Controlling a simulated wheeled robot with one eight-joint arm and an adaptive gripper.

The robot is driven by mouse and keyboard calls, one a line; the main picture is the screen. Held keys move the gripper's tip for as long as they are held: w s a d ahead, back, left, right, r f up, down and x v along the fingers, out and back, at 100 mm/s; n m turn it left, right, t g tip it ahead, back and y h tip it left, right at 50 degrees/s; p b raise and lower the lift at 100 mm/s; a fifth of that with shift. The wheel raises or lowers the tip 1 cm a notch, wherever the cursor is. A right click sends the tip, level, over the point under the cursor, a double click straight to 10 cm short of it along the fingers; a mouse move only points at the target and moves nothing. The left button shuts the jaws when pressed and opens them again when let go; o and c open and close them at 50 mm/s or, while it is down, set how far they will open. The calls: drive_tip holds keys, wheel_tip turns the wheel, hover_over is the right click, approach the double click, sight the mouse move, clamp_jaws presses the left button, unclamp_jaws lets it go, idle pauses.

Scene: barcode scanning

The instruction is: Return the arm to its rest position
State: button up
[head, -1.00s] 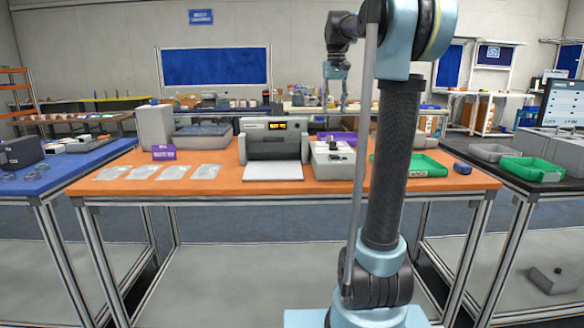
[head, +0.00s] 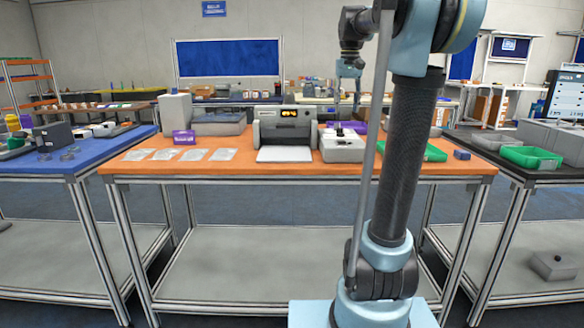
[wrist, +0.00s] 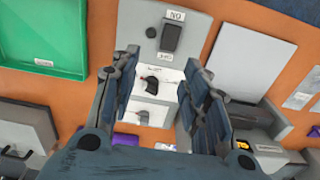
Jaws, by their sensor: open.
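My arm stands upright at the right of the head view, with its upper part bent over to the left. My gripper (head: 350,98) hangs from it, pointing down, in front of the far tables in the picture. In the wrist view my gripper (wrist: 160,62) has its two dark fingers spread apart with nothing between them. Past the fingers lies the orange table (wrist: 238,68) with a white-grey box (wrist: 175,42) bearing small labels and dark items. That white-grey box also shows in the head view (head: 341,150).
On the orange table (head: 265,172) stand a grey machine with a yellow display (head: 285,135), flat clear packets (head: 180,154), a purple sign (head: 184,138) and a green tray (head: 434,153). A blue table (head: 70,160) is left, a dark table (head: 480,163) right.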

drive_tip(key=s+f+t, duration=0.2)
drive_tip(key=s+f, duration=2.9)
drive_tip(key=f, duration=0.3)
drive_tip(key=shift+f, duration=0.1)
